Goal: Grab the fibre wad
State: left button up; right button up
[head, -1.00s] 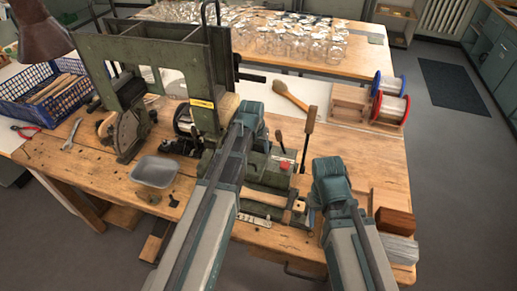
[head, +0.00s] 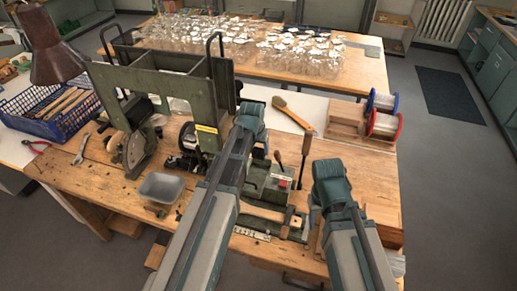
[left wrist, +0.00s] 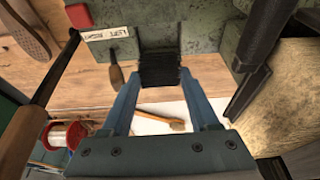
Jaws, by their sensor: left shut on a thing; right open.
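In the left wrist view, a dark fibre wad (left wrist: 160,72) sits between the two blue fingertips of my left gripper (left wrist: 160,84), which is shut on it. The wad is at the edge of a dark slot in a grey-green metal part (left wrist: 205,32); I cannot tell whether it is clear of the slot. In the head view, my left wrist covers the fingertips and the wad beside the green machine (head: 155,80). My right gripper (head: 313,218) is open at the front right of the bench; its fingers are largely hidden.
A lever with a wooden handle (head: 305,144) stands between my arms. A wooden brush (head: 291,112) and wire spools (head: 384,123) lie behind. A grey tray (head: 160,187), pliers (head: 38,144) and blue crate (head: 75,125) are at left. Glass jars (head: 295,55) fill the far table.

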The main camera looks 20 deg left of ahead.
aim_at(259, 151)
pick_arm(q)
notch_tip(259, 151, up, 8)
jog(key=p, duration=0.7)
jog(key=shift+r, duration=0.25)
